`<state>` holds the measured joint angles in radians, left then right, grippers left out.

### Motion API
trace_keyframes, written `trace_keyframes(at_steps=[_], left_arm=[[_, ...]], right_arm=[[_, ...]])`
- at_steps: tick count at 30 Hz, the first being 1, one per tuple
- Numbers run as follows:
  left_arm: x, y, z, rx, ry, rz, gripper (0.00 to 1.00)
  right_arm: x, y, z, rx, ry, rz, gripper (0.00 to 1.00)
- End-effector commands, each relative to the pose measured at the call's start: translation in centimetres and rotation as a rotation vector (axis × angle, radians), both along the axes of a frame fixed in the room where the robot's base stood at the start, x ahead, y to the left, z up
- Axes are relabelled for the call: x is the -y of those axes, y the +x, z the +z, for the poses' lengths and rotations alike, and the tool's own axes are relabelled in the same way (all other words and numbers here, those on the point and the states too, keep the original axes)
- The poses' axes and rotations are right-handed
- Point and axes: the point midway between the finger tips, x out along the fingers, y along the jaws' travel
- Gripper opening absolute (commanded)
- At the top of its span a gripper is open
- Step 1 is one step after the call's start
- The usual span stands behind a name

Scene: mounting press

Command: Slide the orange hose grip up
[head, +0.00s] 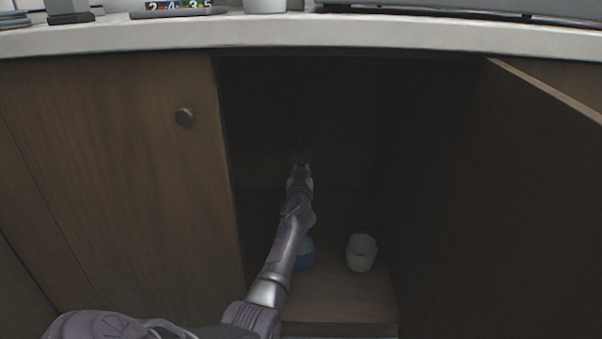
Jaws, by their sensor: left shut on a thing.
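My left arm reaches from the bottom left into the open, dark cabinet in the head view. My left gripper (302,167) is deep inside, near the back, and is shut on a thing. That thing is too dark and small to make out. I cannot make out the orange hose grip or a hose anywhere in the dark interior. My right gripper is not in view.
A whitish cup (361,253) stands on the cabinet floor (338,305), right of my arm. A blue object (306,257) is partly hidden behind my arm. An open door (535,190) bounds the right, a closed door (120,180) the left. The countertop (300,33) hangs above.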

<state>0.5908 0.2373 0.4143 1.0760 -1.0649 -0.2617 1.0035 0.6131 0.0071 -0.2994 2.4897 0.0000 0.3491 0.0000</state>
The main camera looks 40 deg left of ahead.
Motion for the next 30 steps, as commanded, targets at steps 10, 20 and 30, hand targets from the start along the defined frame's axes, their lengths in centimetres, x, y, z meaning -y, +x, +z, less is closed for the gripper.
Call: trace_keyframes(at_steps=[10, 20, 30], left_arm=[[-0.1, 0.1, 0.5, 0.007, 0.004, -0.001, 0.50], [0.3, -0.3, 0.3, 0.007, 0.003, 0.000, 0.50], [3.6, -4.2, 0.2, 0.005, 0.005, -0.002, 0.50]], right_arm=[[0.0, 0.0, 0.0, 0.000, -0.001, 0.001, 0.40], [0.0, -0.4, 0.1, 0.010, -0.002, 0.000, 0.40], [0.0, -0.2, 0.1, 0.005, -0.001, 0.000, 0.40]])
